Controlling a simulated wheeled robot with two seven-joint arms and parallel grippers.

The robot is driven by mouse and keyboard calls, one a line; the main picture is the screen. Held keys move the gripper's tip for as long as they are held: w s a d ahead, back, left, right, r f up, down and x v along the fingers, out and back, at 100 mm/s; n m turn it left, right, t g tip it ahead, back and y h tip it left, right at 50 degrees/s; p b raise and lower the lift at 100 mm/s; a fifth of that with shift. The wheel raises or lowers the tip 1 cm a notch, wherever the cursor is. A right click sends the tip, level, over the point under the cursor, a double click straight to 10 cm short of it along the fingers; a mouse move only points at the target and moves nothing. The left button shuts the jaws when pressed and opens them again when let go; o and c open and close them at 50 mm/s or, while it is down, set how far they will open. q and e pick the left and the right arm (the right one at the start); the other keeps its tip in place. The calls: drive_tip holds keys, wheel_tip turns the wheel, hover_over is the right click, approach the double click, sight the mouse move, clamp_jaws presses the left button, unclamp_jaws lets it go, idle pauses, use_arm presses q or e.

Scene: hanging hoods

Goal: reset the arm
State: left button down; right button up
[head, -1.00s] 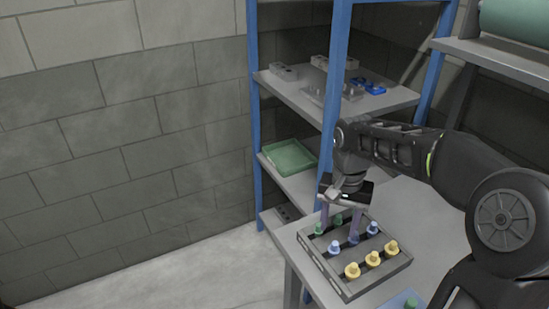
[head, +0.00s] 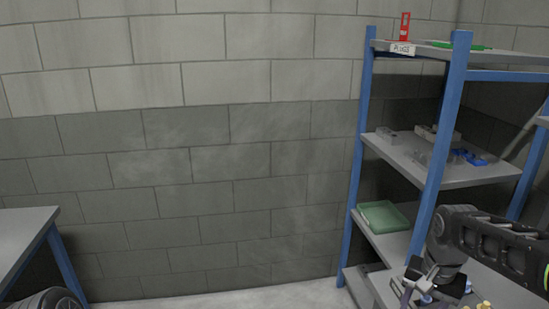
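My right arm comes in from the right edge. Its gripper (head: 420,297) is at the bottom right, over the near end of the table beside the blue shelf rack. Its fingers look spread apart, with nothing seen held; the tips are close to the lower picture edge. Blue and yellow knobs (head: 483,305) show partly around and beside the gripper; their holder is mostly cut off. My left gripper is out of view; only a dark rounded part of my own arm shows at the bottom left.
A blue-framed shelf rack (head: 440,150) stands at the right. It holds a green tray (head: 383,216), grey parts and blue parts (head: 468,156), and a red item (head: 404,27) on top. A grey table (head: 25,232) stands at the left. The floor between is clear.

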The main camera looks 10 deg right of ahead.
drive_tip(key=w+f+n+t, duration=0.1)
drive_tip(key=w+f+t, duration=0.1)
drive_tip(key=w, duration=0.3)
drive_tip(key=w+a+f+n+t+y, duration=0.2)
drive_tip(key=w+a+f+n+y, duration=0.1)
drive_tip(key=a+f, duration=1)
drive_tip(key=s+a+f+n, duration=0.1)
drive_tip(key=s+a+f, duration=0.2)
drive_tip(key=f, duration=0.3)
drive_tip(key=s+a+f, duration=0.3)
drive_tip(key=a+f, duration=0.1)
drive_tip(key=f, duration=0.1)
drive_tip(key=s+a+f+g, duration=0.1)
drive_tip(key=s+a+f, duration=0.1)
drive_tip(key=s, duration=0.4)
drive_tip(key=s+a+f+g+y, duration=0.1)
drive_tip(key=s+a+f, duration=0.2)
drive_tip(key=s, duration=0.3)
drive_tip(key=s+a+f+n+g, duration=0.1)
drive_tip(key=s+a+f+g, duration=0.1)
drive_tip(key=s, duration=0.4)
drive_tip(key=x, duration=0.2)
drive_tip(key=shift+f, duration=0.3)
drive_tip(key=shift+a, duration=0.1)
